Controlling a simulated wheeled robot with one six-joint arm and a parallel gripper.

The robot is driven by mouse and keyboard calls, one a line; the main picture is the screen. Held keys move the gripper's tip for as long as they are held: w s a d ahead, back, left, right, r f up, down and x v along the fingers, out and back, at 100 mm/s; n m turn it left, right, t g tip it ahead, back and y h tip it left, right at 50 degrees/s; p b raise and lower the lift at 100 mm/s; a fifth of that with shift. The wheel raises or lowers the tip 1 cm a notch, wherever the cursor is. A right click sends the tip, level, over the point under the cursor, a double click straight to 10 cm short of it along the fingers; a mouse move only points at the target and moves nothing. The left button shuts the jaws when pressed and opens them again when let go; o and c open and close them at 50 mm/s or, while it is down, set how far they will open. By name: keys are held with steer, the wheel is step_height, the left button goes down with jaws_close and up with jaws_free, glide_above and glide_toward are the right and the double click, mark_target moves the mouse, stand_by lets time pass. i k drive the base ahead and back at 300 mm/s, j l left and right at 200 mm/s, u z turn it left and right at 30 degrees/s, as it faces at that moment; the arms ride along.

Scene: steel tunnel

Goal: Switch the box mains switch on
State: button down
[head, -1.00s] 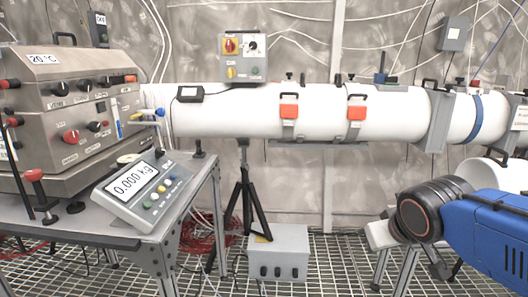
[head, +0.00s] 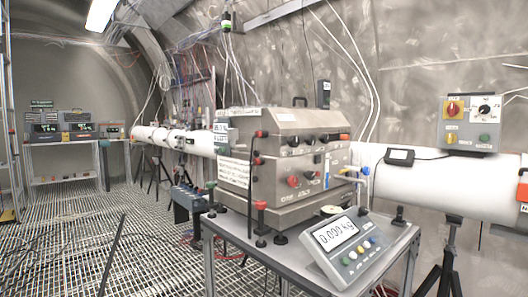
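A grey control box (head: 470,122) stands on top of the white pipe at the right. It has a red rotary switch on a yellow plate (head: 453,108), a black knob (head: 485,110), a yellow part and a green button. A steel box (head: 292,160) with red and black knobs and several small controls sits on the table left of the pipe. I cannot tell from the labels which control is the mains switch, nor read any switch position. My gripper is not in view.
The table (head: 385,254) also bears a scale (head: 345,245) reading about 0.000 kg. A tripod (head: 444,262) stands under the pipe (head: 420,180). Grated floor (head: 70,230) lies open at the left. A far bench (head: 75,140) holds instruments with green displays.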

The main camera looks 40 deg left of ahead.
mark_target(292, 180)
steer(key=u, duration=1.45)
